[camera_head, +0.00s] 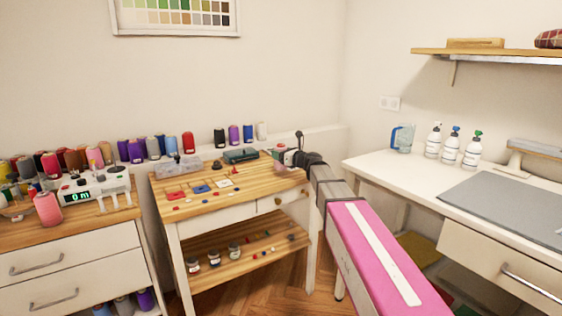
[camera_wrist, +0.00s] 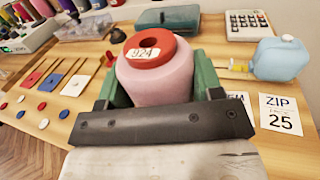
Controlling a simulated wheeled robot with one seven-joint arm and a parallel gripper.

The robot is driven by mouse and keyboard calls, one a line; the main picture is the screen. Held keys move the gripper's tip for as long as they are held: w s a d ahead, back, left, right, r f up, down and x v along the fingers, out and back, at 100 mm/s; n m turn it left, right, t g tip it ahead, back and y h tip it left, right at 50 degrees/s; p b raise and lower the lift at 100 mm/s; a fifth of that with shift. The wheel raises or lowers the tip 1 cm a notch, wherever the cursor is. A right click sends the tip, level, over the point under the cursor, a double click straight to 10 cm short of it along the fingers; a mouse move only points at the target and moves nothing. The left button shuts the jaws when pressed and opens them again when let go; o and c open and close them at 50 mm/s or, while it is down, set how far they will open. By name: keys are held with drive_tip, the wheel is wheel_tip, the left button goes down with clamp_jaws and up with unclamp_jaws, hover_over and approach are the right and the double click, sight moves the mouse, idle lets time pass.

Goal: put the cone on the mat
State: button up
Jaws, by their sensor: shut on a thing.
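My gripper (camera_wrist: 157,84) has green fingers on both sides of a pink thread cone (camera_wrist: 158,76) with a red top and a tag reading 924. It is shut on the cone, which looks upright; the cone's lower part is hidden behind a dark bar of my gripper. In the head view my gripper (camera_head: 291,156) is at the right end of the wooden-topped table, with the cone mostly hidden there. The grey mat (camera_head: 505,208) lies flat on the white table at the right, well away from my gripper. The mat is not in the wrist view.
The wooden table (camera_head: 228,196) holds small coloured pieces, a clear box (camera_head: 178,167) and a dark case (camera_head: 241,156). A calculator (camera_wrist: 248,25) and blue container (camera_wrist: 283,60) are near the cone. Bottles (camera_head: 450,148) and a blue jug (camera_head: 403,138) stand behind the mat, whose surface looks clear.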

drive_tip(key=shift+f, duration=1.55)
drive_tip(key=shift+f, duration=0.1)
drive_tip(key=o, duration=1)
drive_tip(key=shift+s+d, duration=0.1)
drive_tip(key=shift+s, duration=0.05)
drive_tip(key=v, duration=1.1)
drive_tip(key=shift+s+d, duration=0.25)
drive_tip(key=shift+d, duration=0.05)
